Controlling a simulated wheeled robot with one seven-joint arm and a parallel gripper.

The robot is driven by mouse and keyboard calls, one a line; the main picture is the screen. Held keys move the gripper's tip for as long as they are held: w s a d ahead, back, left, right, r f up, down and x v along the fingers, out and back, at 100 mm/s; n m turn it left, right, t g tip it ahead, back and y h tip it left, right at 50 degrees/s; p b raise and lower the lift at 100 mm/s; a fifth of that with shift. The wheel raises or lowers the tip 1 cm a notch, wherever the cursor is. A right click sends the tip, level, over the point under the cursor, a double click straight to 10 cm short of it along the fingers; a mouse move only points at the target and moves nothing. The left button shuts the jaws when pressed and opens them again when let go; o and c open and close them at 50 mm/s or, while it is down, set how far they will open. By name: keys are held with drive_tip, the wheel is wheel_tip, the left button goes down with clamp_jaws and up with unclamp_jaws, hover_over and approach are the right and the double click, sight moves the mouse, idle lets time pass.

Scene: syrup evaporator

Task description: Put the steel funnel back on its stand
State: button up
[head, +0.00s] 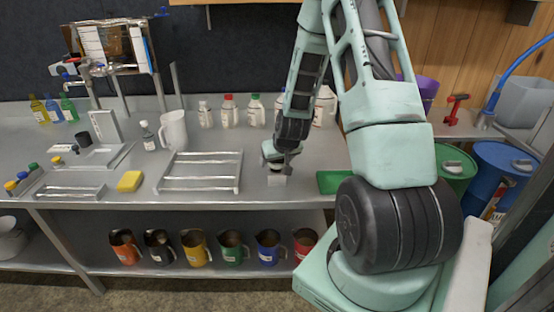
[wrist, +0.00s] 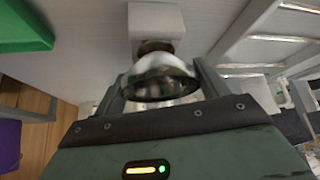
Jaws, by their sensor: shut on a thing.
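My gripper (head: 280,158) is low over the steel bench, just right of the wire rack. In the wrist view its two fingers (wrist: 162,78) are closed on the shiny steel funnel (wrist: 160,84), one on each side of its bowl. A pale block-like stand (wrist: 157,20) is just beyond the funnel, with a dark brownish ring between them. The stand also shows in the head view (head: 277,180), right under the gripper. The funnel's lower part is hidden, so I cannot tell whether it touches the stand.
The wire rack (head: 200,171) is close on the left and a green tray (head: 334,182) on the right. White bottles (head: 228,111) stand behind. A yellow sponge (head: 130,181) lies further left. Several coloured jugs (head: 195,247) stand on the lower shelf.

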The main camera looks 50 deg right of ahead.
idle(0.3)
drive_tip(key=o, duration=1.1)
drive_tip(key=shift+c, duration=0.2)
wheel_tip(320, 180, up, 7)
drive_tip(key=p, duration=0.5)
idle(0.7)
